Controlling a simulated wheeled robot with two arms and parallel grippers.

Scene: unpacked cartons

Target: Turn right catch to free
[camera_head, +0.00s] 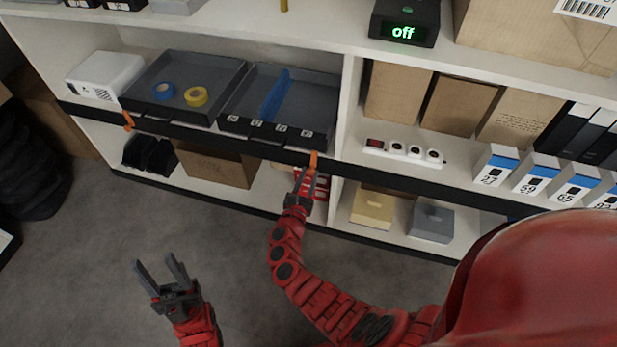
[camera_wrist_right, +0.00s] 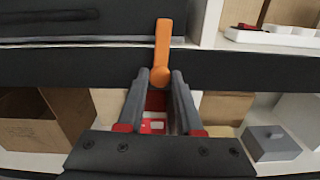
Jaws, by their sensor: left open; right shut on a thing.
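The right catch (camera_head: 313,160) is an orange lever on the black bar along the shelf front, below the right dark tray. In the right wrist view the catch (camera_wrist_right: 162,45) stands upright, with its rounded lower end between my fingertips. My right gripper (camera_head: 305,176) is shut on it; its fingers also show in the wrist view (camera_wrist_right: 160,80). The left catch (camera_head: 128,121) is a similar orange lever further left on the bar. My left gripper (camera_head: 158,262) is open and empty above the grey floor.
The right tray (camera_head: 318,103) holds a blue divider; the left tray (camera_head: 160,122) holds blue and yellow tape rolls. A black box (camera_head: 406,20) above shows "off". A power strip (camera_head: 404,152) and boxes stand right of the upright.

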